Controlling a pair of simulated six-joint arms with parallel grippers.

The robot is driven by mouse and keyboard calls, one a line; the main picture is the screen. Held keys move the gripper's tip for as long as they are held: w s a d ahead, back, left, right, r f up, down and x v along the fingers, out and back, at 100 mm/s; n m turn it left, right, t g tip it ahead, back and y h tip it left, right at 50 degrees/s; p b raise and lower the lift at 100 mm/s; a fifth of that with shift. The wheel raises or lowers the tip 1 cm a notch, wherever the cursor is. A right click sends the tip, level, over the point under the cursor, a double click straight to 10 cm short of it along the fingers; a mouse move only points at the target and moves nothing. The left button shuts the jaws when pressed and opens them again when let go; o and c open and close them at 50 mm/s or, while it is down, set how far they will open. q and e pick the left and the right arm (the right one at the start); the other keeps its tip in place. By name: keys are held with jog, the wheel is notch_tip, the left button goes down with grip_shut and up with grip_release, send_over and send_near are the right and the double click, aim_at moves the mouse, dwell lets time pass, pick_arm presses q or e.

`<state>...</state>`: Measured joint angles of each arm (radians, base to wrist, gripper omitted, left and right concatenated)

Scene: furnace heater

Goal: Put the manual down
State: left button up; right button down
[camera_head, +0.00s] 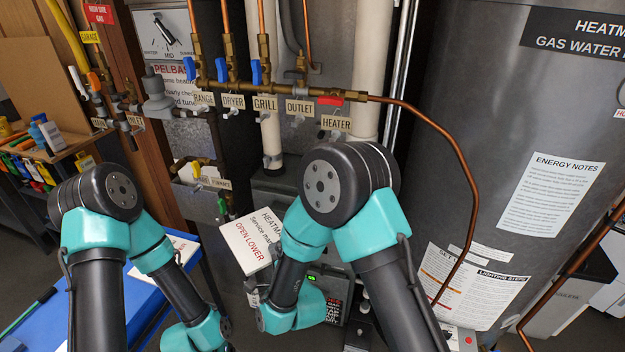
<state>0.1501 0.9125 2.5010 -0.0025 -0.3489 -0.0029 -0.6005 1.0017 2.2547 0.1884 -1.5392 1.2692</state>
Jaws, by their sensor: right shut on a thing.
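The manual (250,243) is a white booklet with black and red print, its cover readable as "HEATM…", "Service ma…" and "OPEN LOWER…". It is tilted in the air left of my right forearm, in front of the dark equipment at the wall's foot. My right gripper (254,284) is shut on the manual near its lower edge; my own arm links hide most of the fingers and the manual's right side. My left arm reaches down over the blue table at the lower left, and its gripper does not show.
The blue table (150,290) at lower left has a white sheet on it, partly behind my left arm. The large grey water heater (470,120) fills the right. Labelled gas valves and copper pipes (425,112) cross behind. A grey box with a green display (335,290) stands low behind my right wrist.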

jog(key=w+d+r+m+h, duration=0.1)
jog(key=w+d+m+h, duration=0.1)
jog(key=d+h, duration=0.1)
jog(key=w+d+r+m+t+h, duration=0.1)
jog(key=w+d+r+m+h, duration=0.1)
jog(key=w+d+h, duration=0.1)
jog(key=w+d+r+m+h, duration=0.1)
jog(key=w+d+h, duration=0.1)
jog(key=d, duration=0.3)
jog(key=shift+w+r+m+t+h, duration=0.3)
jog(key=shift+w+r+m+h, duration=0.1)
jog(key=shift+w, duration=0.3)
jog(key=w, duration=0.5)
jog(key=w+f, duration=0.1)
jog(key=w, duration=1)
jog(key=shift+d+f, duration=0.3)
jog(key=shift+d, duration=0.05)
jog(key=shift+f, duration=1.85)
jog(key=c, duration=1.5)
grip_release()
jog(key=shift+f, duration=0.1)
